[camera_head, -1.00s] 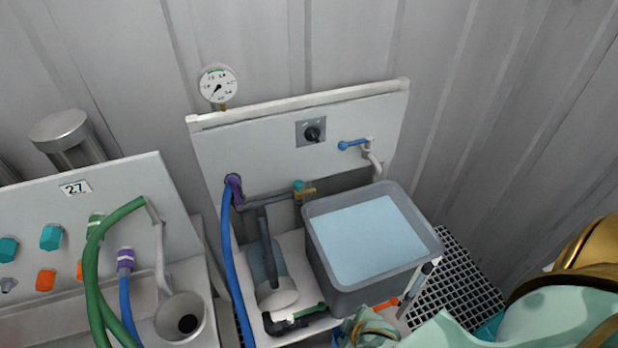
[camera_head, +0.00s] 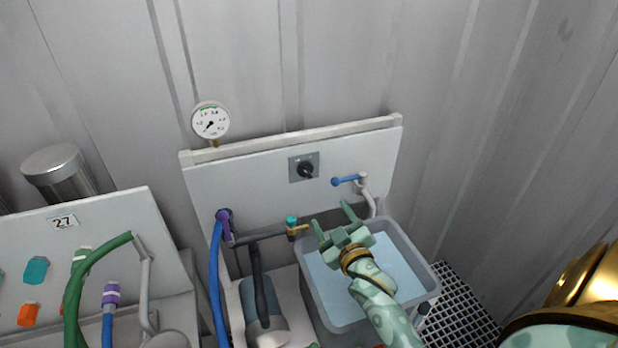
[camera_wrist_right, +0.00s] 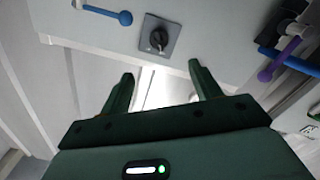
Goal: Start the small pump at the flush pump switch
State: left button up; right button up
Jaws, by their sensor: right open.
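The flush pump switch (camera_head: 305,169) is a black rotary knob on a grey square plate, on the upper part of the white panel (camera_head: 260,180). In the right wrist view the knob (camera_wrist_right: 158,39) is ahead, beyond the fingertips. My right gripper (camera_head: 332,217) is open and empty, above the grey water tank and below the switch, apart from it. Its two green fingers show in the right wrist view (camera_wrist_right: 162,78) with a clear gap between them. The small pump (camera_head: 264,318) appears to be the grey cylinder left of the tank. My left gripper is out of view.
A blue-handled tap (camera_head: 346,180) sits right of the switch. A purple valve (camera_head: 224,217) with a blue hose and a teal-handled valve (camera_head: 291,222) are lower left. The water tank (camera_head: 427,268) stands below my right gripper. A pressure gauge (camera_head: 210,121) is above the panel.

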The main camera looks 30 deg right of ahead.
aim_at(308, 174)
jog(key=b+x, duration=0.3)
jog(key=x, duration=1.3)
jog(key=shift+w+d+r, duration=0.15)
jog(key=shift+r, duration=0.05)
jog(key=c, duration=1)
